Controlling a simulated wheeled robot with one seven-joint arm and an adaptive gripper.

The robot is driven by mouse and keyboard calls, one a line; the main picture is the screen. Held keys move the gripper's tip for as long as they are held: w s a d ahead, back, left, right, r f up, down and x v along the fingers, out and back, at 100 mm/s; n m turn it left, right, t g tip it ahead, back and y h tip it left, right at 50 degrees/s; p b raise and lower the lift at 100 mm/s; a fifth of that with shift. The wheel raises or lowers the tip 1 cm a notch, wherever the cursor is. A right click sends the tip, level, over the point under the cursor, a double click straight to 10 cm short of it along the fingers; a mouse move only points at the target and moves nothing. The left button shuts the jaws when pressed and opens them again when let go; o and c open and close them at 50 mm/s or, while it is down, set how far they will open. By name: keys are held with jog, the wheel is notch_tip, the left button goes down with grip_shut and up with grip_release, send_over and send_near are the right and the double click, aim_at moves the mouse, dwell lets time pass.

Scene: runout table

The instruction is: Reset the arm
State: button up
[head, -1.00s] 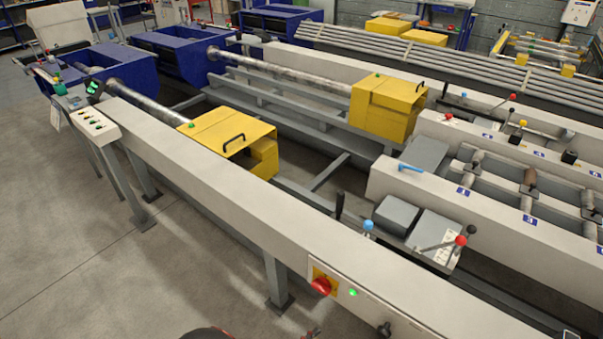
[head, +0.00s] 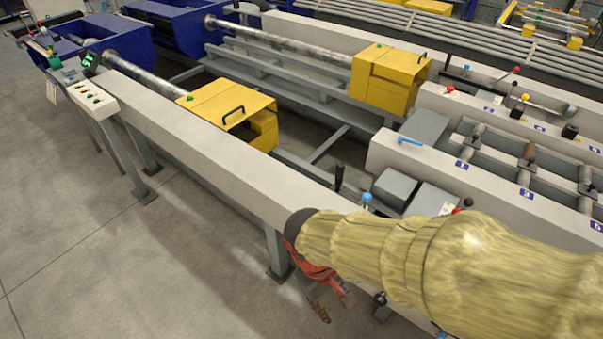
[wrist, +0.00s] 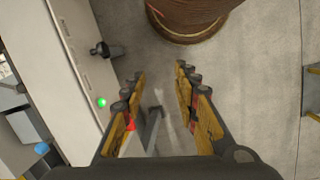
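My arm, in a pale yellow cover, reaches in from the right of the head view. My gripper (head: 330,300) hangs low in front of the near long grey beam (head: 225,180), over the floor side. In the wrist view my gripper (wrist: 158,88) has its two fingers well apart, with nothing held between them. Beyond the gap I see the concrete floor and a grey support leg (wrist: 153,125). The beam's side face (wrist: 75,60) runs along the left of the wrist view, with a green light (wrist: 101,102) and a black knob (wrist: 103,50).
Yellow housings (head: 228,112) and steel bars stand behind the near beam. Blue-handled (head: 367,198) and red-knobbed levers rise behind it, partly hidden by my arm. A brown round object (wrist: 188,15) stands at the top of the wrist view. Open floor (head: 90,260) lies at left.

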jog(key=d+r+m+t+y, duration=0.1)
jog(key=d+r+m+t, duration=0.2)
jog(key=d+r, duration=0.3)
jog(key=d+r+m+t+y+p, duration=0.1)
jog(key=d+r+m+t, duration=0.2)
jog(key=r, duration=0.9)
jog(key=w+d+m, duration=0.1)
jog(key=d, duration=0.2)
jog(key=shift+d+r, duration=0.2)
jog(key=shift+r, duration=0.2)
jog(key=shift+d+m, duration=0.1)
jog(key=shift+m, duration=0.2)
